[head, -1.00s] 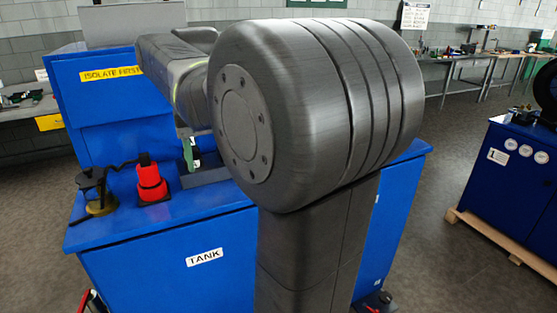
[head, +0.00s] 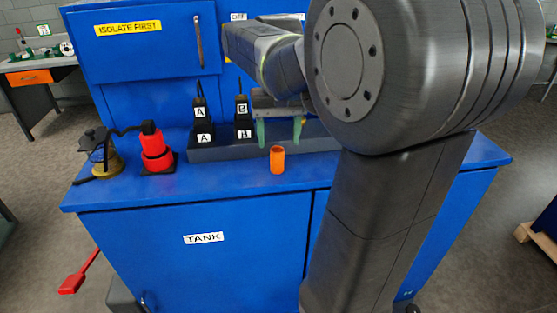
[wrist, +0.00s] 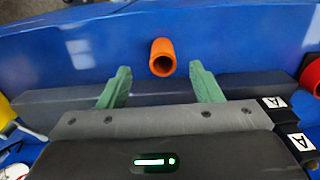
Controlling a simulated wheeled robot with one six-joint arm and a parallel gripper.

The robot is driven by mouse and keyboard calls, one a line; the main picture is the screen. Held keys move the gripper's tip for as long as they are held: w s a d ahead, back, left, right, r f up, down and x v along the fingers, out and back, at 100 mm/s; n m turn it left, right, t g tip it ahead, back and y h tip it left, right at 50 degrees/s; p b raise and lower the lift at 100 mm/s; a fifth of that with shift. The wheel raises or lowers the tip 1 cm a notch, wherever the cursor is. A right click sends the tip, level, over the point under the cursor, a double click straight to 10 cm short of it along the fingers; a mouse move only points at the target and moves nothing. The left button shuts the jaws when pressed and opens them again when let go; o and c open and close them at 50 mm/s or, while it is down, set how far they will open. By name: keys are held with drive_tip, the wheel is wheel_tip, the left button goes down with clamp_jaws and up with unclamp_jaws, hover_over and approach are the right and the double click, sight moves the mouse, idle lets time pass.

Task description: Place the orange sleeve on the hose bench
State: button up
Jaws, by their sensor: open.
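The orange sleeve (head: 277,160) is a short hollow tube standing upright on the blue bench top marked TANK (head: 225,180), near its front edge. My gripper (head: 281,140) is open, its green fingers pointing down just behind the sleeve. In the wrist view the sleeve (wrist: 162,58) appears centred beyond the gap between the open fingers (wrist: 159,70). Nothing is held. I cannot tell how close the fingers are to the sleeve, and no label names a hose bench.
A dark rail (head: 215,151) with black plugs marked A and B runs behind the sleeve. A red cylindrical fitting (head: 155,150) and a brass-based device (head: 105,160) stand to the left. My arm hides the bench's right part. The top front-left of the sleeve is clear.

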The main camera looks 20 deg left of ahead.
sight(277, 157)
drive_tip(key=shift+a+f, duration=0.2)
drive_tip(key=shift+f, duration=3.05)
drive_tip(key=c, duration=1.1)
drive_tip(key=shift+c, duration=0.2)
